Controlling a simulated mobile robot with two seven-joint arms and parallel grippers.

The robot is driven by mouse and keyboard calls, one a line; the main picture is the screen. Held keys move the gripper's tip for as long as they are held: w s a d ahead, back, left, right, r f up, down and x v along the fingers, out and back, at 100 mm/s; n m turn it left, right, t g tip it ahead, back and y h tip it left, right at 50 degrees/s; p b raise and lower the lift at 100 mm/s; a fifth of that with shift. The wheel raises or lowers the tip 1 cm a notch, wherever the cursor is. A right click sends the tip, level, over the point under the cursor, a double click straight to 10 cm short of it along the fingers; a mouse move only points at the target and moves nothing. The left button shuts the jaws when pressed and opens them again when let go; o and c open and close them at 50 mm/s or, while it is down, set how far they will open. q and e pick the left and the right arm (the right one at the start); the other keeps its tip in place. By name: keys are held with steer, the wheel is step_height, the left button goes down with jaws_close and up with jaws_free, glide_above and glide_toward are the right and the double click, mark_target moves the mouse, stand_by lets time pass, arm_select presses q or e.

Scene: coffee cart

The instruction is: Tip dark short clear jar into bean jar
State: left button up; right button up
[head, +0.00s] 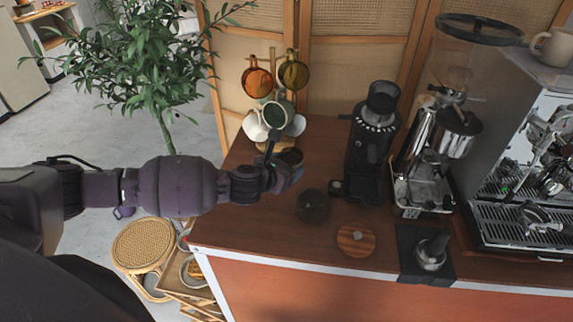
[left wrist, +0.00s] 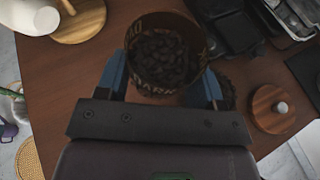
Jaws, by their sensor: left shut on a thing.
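My left gripper (head: 285,172) is shut on the dark short clear jar (head: 291,157), left of the grinder. In the left wrist view this jar (left wrist: 135,50) sits between the blue fingertips (left wrist: 165,82), its open mouth towards the camera. Dark beans (left wrist: 164,60) lie inside. It looks close to upright; I cannot tell if it touches the counter. The bean jar (head: 312,206), dark and open, stands on the counter in front and to the right of the held jar. In the left wrist view it is mostly hidden behind the right finger. My right gripper is not in view.
A round wooden lid (head: 356,240) lies on the counter (head: 260,235) near its front edge. A black grinder (head: 372,145) stands behind the bean jar. A mug tree with hanging cups (head: 293,73) stands at the back left. The espresso machine (head: 530,170) is at right.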

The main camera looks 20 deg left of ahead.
arm_select(q)
steer(key=shift+s+d+f+m+t+y, duration=0.15)
steer(key=shift+d+m+t+y, duration=0.15)
steer(key=shift+d+m+y, duration=0.5)
steer(key=shift+a+m, duration=0.2)
steer(key=shift+m, duration=0.1)
steer(key=shift+d, duration=0.25)
steer(key=shift+s+f+m+y, duration=0.1)
steer(key=shift+f+m+y, duration=0.05)
steer(key=shift+m+y, duration=0.2)
steer(key=shift+m+b, duration=0.25)
steer(key=shift+b, duration=0.35)
steer(key=shift+d, duration=0.1)
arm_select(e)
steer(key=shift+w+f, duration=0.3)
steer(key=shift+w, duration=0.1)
arm_select(q)
steer(key=shift+b, duration=0.5)
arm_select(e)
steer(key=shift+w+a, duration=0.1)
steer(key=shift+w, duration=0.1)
arm_select(q)
steer(key=shift+s+d+f+b, duration=0.15)
steer(key=shift+d+f+b, duration=0.1)
steer(key=shift+b, duration=0.5)
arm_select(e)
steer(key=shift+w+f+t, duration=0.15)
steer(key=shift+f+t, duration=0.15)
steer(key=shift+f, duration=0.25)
